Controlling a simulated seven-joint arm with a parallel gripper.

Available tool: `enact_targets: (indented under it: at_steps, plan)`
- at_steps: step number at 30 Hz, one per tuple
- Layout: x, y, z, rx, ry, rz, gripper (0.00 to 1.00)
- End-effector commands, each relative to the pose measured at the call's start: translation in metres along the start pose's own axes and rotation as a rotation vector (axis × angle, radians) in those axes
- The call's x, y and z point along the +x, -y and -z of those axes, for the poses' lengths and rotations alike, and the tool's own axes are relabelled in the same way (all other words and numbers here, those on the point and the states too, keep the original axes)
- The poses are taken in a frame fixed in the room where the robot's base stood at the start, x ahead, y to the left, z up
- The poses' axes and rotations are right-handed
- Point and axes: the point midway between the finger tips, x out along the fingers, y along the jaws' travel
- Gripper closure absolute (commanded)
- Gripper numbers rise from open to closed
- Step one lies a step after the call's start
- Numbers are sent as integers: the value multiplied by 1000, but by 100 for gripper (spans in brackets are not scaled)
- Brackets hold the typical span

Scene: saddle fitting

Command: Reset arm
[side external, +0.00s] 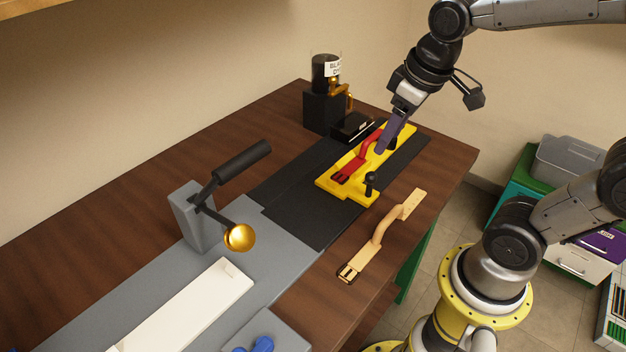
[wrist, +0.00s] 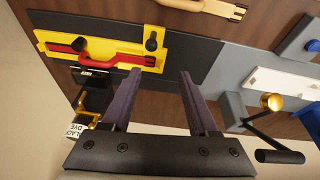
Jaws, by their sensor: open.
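My gripper (side external: 382,149) hangs from the arm over the far part of the bench. In the wrist view my gripper (wrist: 158,74) shows two purple fingers spread apart with nothing between them. A yellow fixture (side external: 362,190) lies on the black mat, with a red strap (side external: 371,148) lying along it and black knobs on it. In the side view the fingers overlap the fixture's far half. In the wrist view the yellow fixture (wrist: 60,35) and red strap (wrist: 118,58) sit beyond the fingertips, to the upper left, apart from them.
A tan strap with a buckle (side external: 381,224) lies near the bench's front edge. A lever press with a brass ball (side external: 239,237) and a white block (side external: 190,305) stand on the grey area. A labelled dark jar (side external: 325,72) stands at the back beside a small black box (side external: 352,127).

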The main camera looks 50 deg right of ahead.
Motion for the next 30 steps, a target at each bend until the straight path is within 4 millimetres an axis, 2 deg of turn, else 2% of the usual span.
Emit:
enact_targets:
  at_steps: [1, 3, 6, 9, 12, 30]
  plan:
    - [-16, 6, -11, -6, -58, -2, 40]
    - [-30, 12, -27, -4, -119, -2, 40]
    - [-42, 19, -50, 7, -186, 2, 40]
    - [-44, 22, -69, 27, -222, 7, 40]
    - [-38, 23, -80, 53, -213, 11, 40]
    - [-35, 23, -81, 75, -202, 13, 40]
